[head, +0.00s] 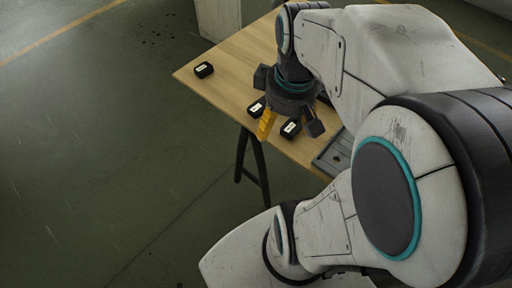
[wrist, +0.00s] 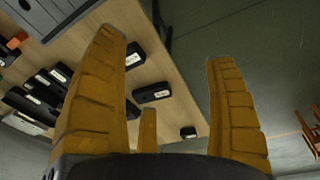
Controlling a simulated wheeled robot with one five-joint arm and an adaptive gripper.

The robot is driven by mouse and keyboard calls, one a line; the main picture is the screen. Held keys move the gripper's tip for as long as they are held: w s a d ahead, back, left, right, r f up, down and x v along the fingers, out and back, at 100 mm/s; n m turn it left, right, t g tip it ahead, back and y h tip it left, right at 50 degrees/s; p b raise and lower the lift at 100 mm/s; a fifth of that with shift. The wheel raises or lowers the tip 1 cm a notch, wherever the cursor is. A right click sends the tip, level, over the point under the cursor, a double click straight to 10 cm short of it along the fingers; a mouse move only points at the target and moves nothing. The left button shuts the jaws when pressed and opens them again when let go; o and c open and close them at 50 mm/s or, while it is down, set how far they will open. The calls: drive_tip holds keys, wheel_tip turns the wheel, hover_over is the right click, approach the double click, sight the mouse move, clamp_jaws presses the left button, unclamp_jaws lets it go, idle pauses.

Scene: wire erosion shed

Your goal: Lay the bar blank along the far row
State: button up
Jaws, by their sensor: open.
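My gripper (head: 287,118) is over the wooden table; its yellow fingers stand wide apart in the wrist view (wrist: 165,48), with nothing between them held. Three black blocks with white labels lie apart on the tabletop near the table's edge: one near the corner (head: 203,69), one just behind the yellow finger (head: 257,107), and one below the gripper (head: 290,128). In the wrist view several more dark labelled pieces (wrist: 58,76) lie close together at the left, partly behind a finger. I cannot tell which piece is the bar blank, nor make out the far row.
The wooden table (head: 225,82) has bare wood around the corner block. A grey tray (head: 330,163) lies at its near side, partly hidden by my arm. A small orange thing (wrist: 17,40) shows at the wrist view's left. A pale cabinet (head: 218,18) stands behind; open floor lies left.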

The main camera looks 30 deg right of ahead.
drive_tip(key=s+a+f+m, duration=0.1)
drive_tip(key=s+a, duration=0.1)
drive_tip(key=a, duration=0.6)
drive_tip(key=shift+s+f+t+y, duration=0.15)
drive_tip(key=shift+f+t+y, duration=0.15)
drive_tip(key=shift+f+t, duration=0.1)
